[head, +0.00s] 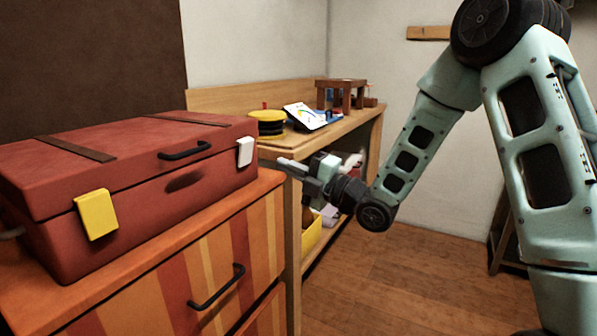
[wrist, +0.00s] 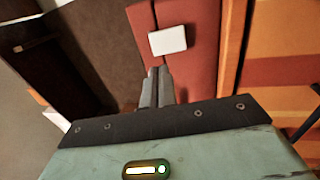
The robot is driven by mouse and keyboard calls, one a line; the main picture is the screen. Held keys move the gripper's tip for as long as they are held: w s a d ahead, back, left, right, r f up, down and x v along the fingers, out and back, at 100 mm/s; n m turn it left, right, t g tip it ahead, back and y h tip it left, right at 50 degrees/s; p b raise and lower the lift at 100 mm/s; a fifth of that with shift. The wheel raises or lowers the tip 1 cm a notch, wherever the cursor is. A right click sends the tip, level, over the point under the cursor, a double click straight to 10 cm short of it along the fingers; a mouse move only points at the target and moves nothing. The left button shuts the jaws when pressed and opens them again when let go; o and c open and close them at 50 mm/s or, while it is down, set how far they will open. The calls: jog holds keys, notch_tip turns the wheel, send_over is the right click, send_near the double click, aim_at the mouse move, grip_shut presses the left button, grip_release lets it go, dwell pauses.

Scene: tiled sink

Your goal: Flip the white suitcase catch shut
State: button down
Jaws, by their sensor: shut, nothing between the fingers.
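A red suitcase (head: 150,195) lies lid down on an orange striped drawer cabinet (head: 235,255) in the head view. The white catch (head: 245,151) is at the right end of its front, and a yellow catch (head: 96,214) is at the left end. My gripper (head: 280,162) is shut and empty, just right of the suitcase's right end and apart from the white catch. In the wrist view the white catch (wrist: 168,40) lies just beyond the closed fingertips (wrist: 158,72), against the red suitcase (wrist: 195,75). I cannot tell how firmly the catch sits.
A wooden shelf unit (head: 372,125) stands behind, with yellow discs (head: 266,122), a white board (head: 312,116) and a small brown table (head: 342,92) on top. A black suitcase handle (head: 185,151) and a drawer handle (head: 216,288) stick out.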

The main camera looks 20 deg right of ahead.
aim_at(246, 148)
jog(key=x, duration=0.8)
jog(key=shift+w+a, duration=0.2)
jog(key=shift+w, duration=0.1)
jog(key=shift+r, duration=0.1)
jog(key=shift+w+a+r+p, duration=0.15)
jog(key=shift+r+p, duration=0.25)
jog(key=shift+p, duration=0.15)
jog(key=shift+f, duration=0.25)
jog(key=shift+b, duration=0.3)
